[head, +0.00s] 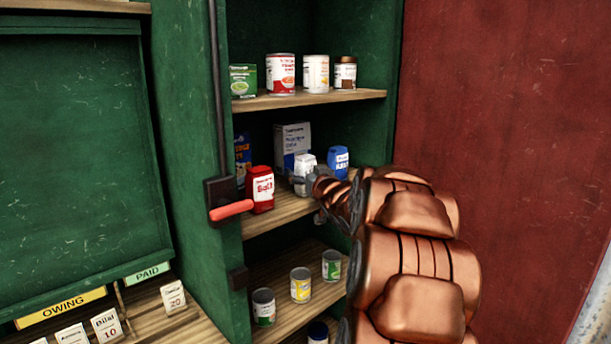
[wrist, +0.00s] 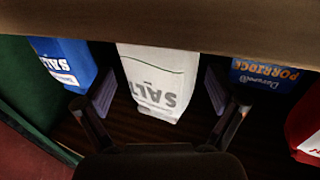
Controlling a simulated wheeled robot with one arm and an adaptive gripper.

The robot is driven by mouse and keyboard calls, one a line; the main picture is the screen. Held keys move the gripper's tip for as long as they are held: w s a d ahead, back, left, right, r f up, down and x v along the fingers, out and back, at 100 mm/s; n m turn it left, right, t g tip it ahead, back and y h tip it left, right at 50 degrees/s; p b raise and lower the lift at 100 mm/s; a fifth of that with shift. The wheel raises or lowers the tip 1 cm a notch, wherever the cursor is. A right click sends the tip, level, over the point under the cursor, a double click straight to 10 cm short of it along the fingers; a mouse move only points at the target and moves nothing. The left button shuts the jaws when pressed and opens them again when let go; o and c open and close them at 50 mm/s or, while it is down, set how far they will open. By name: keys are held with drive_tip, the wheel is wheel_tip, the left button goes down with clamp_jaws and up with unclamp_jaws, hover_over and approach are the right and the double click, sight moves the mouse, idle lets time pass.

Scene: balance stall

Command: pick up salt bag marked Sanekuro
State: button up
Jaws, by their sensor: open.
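Three salt bags stand upright on the middle shelf (head: 285,214): a red one (head: 261,192), a white one (head: 301,165) and a blue one (head: 338,160). The small name above "Salt" is too small or blurred to read on each, so I cannot tell which is marked Sanekuro. My gripper (head: 314,188) is at the white bag, partly covering it in the head view. In the wrist view, which shows the labels upside down, my open gripper (wrist: 160,95) has one finger on each side of the white bag (wrist: 158,80), with gaps visible. The blue bag (wrist: 65,62) is left, outside the fingers.
A porridge box (wrist: 262,74) and the red bag (wrist: 307,125) are right in the wrist view. A pale box (head: 293,136) stands behind the white bag. A red-handled lever (head: 231,209) sits on the cabinet's left edge.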

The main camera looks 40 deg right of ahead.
drive_tip(key=shift+w+d+f, duration=0.1)
drive_tip(key=shift+w+d, duration=0.05)
drive_tip(key=shift+w, duration=0.25)
drive_tip(key=c, duration=1.6)
